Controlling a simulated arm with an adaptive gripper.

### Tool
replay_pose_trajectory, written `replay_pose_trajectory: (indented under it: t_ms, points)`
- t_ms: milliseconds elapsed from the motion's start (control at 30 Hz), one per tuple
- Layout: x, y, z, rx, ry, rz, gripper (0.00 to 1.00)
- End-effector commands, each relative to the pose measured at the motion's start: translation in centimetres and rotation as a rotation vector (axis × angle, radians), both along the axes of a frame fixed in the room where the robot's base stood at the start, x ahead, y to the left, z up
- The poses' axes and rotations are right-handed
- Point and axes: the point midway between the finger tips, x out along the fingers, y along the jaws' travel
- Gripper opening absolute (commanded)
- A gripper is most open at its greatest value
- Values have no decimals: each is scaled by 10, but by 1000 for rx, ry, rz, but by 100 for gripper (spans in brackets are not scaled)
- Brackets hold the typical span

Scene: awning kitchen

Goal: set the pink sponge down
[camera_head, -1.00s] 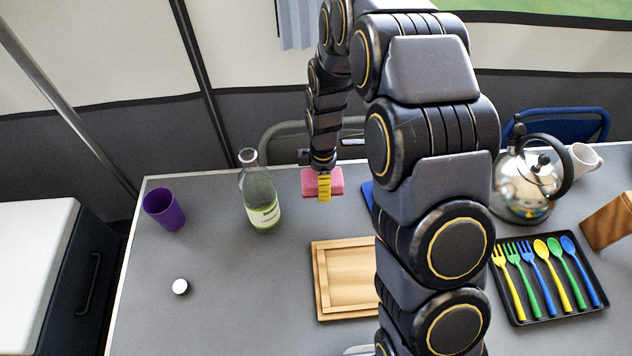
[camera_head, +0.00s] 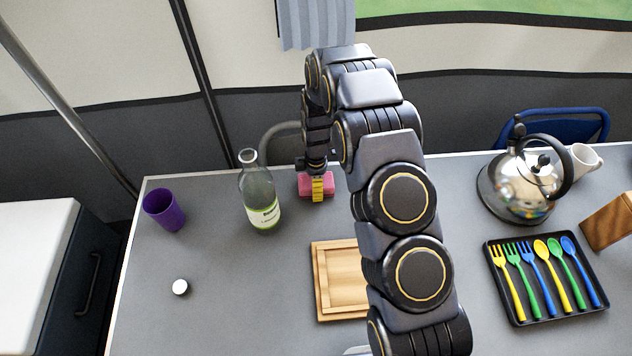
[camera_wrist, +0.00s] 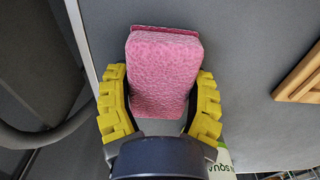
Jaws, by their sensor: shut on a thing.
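The pink sponge (camera_head: 304,186) is near the far edge of the grey table (camera_head: 230,310), just right of the glass bottle. My gripper (camera_head: 318,188) has yellow fingers and is shut on the sponge. In the wrist view, the sponge (camera_wrist: 163,75) sits between the two yellow fingers of my gripper (camera_wrist: 160,100), one along each side. The sponge is at or very close to the tabletop; I cannot tell whether it touches.
The bottle (camera_head: 259,200) stands close to the left of the sponge. A purple cup (camera_head: 163,210) and a small white object (camera_head: 180,287) are farther left. A wooden board (camera_head: 335,245) lies nearer. A kettle (camera_head: 515,190) and cutlery tray (camera_head: 498,290) are at right.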

Motion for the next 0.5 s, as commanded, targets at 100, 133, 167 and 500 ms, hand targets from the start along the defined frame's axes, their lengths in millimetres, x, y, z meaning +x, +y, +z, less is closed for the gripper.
replay_pose_trajectory:
  t_ms: [100, 133, 167, 500]
  points:
    - [0, 0, 0, 0, 0, 0, 36]
    - [0, 0, -1, 0, 0, 0, 36]
    - [0, 0, -2, 0, 1, 0, 36]
    - [0, 0, -3, 0, 0, 0, 89]
